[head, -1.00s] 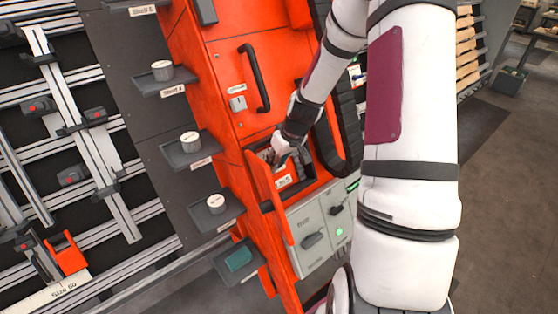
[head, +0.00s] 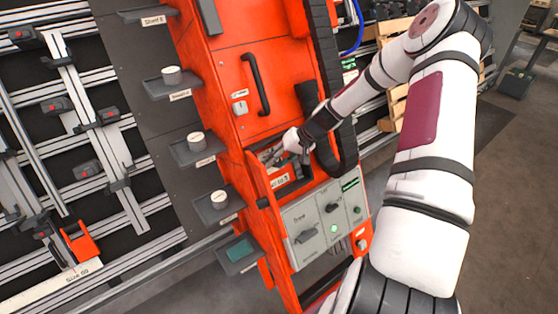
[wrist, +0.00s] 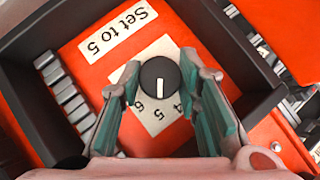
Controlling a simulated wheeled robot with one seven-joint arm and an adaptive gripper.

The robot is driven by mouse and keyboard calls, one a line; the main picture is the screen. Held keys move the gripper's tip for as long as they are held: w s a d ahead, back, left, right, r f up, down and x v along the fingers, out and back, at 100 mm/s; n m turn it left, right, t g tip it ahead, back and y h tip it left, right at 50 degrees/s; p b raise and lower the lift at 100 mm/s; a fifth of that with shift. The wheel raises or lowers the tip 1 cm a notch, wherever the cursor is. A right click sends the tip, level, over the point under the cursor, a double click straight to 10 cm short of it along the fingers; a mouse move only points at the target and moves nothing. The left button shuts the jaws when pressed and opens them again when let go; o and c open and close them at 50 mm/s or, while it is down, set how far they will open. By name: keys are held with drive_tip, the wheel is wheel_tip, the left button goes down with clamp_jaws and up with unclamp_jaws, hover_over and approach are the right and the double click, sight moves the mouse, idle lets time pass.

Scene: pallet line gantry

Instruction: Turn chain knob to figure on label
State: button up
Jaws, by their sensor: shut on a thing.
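The black round chain knob (wrist: 159,76) sits on a pale dial plate (wrist: 163,49) inside an open recess. The figures 6, 5 and 4 show below it in the wrist view. The knob's white line points down toward the 5. A white label (wrist: 117,32) on the orange panel reads "Set to 5"; it also shows in the head view (head: 281,181). My gripper (wrist: 160,74) is shut on the knob, with one greenish finger at each side. In the head view my gripper (head: 290,147) reaches into the recess, and the knob is hidden there.
Dark walls (wrist: 237,48) frame the recess closely around my gripper. Small dark shelves (head: 217,205) stick out to the left. A black handle (head: 257,84) is above.

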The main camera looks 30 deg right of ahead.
idle(0.3)
drive_tip(key=o, duration=1.1)
drive_tip(key=shift+o, duration=0.2)
drive_tip(key=shift+d+r, duration=0.1)
drive_tip(key=v, duration=1.1)
drive_tip(key=shift+s+d+r, duration=0.25)
